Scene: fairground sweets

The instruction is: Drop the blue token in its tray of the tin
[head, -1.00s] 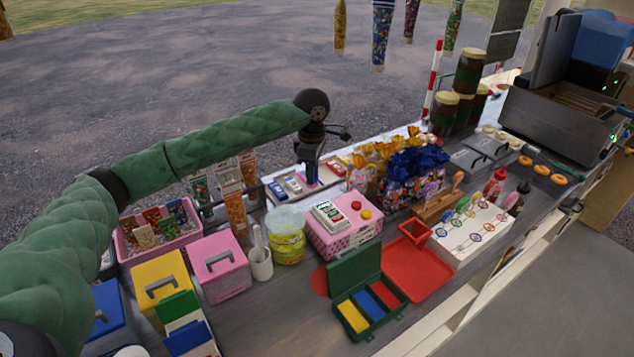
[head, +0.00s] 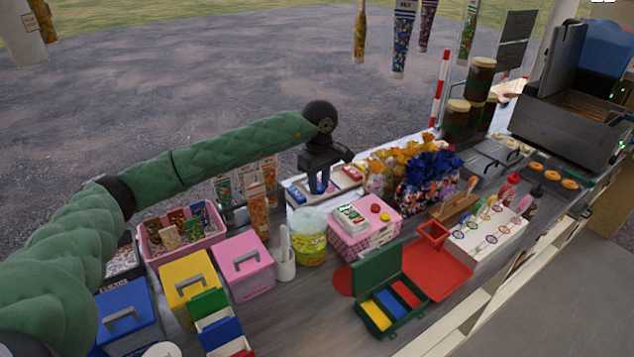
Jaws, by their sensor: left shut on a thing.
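The green tin (head: 427,298) stands open on the counter, its lid (head: 376,266) raised at the back. Inside are a yellow tray (head: 376,315), a blue tray (head: 391,304) and a red tray (head: 406,293). My left gripper (head: 319,187) points down over the white-and-blue rack at the back of the counter, behind and left of the tin. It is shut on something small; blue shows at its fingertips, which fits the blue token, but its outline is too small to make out. My right gripper is out of view.
A pink box (head: 343,240) with a card and red and yellow buttons stands between the gripper and the tin. A sweet jar (head: 311,246) is left of it. A red tray (head: 445,270) lies right of the tin. Blue and yellow wrapped sweets (head: 428,178) rise right of the gripper.

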